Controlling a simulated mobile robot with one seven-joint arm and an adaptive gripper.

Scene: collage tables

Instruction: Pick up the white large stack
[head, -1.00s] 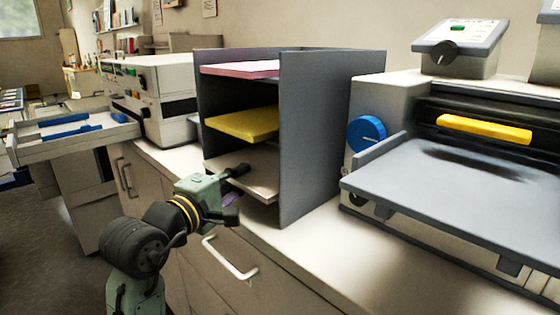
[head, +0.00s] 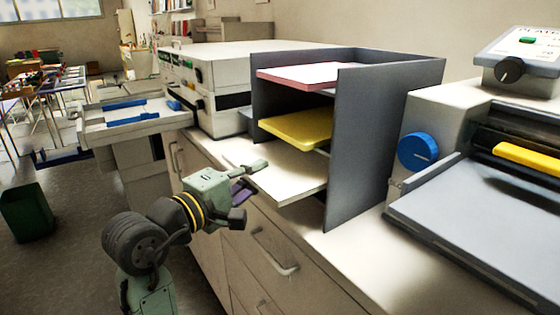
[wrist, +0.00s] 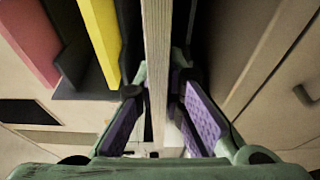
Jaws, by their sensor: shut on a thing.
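The white large stack (head: 290,178) lies flat at the bottom opening of the grey shelf unit and sticks out well past its front edge. In the wrist view the white stack (wrist: 157,60) is seen edge-on between the purple finger pads. My gripper (head: 245,186) is shut on the stack's outer end, with one finger above and one below. The back end of the stack is hidden by the shelf's side wall.
The grey shelf (head: 365,150) also holds a yellow stack (head: 296,128) and a pink-edged stack (head: 300,75) above. Machines stand on the counter at both sides. Drawers with handles (head: 272,255) lie below my gripper. The floor at left is open, with a green bin (head: 27,212).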

